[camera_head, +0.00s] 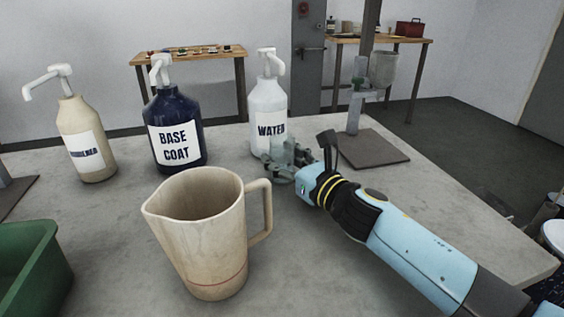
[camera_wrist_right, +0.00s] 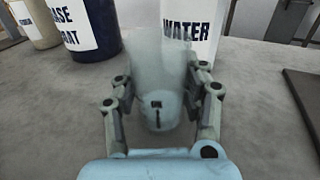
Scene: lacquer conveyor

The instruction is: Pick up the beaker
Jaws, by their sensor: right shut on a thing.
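The beaker is a clear, see-through vessel (camera_wrist_right: 157,62) between the fingers of my right gripper in the right wrist view. In the head view it is a faint glassy shape (camera_head: 288,151), partly hidden by the fingers, in front of the water bottle. My right gripper (camera_head: 281,162) is shut on the beaker, with one finger on each side of it. I cannot tell whether the beaker's base touches the table. My left gripper is not in view.
A large beige jug (camera_head: 195,235) stands in front, its handle toward my right gripper. Behind are pump bottles: beige (camera_head: 88,145), base coat (camera_head: 172,115) and water (camera_head: 267,105). A stand with a cup (camera_head: 383,70) is at right, a green bin (camera_head: 35,265) at left.

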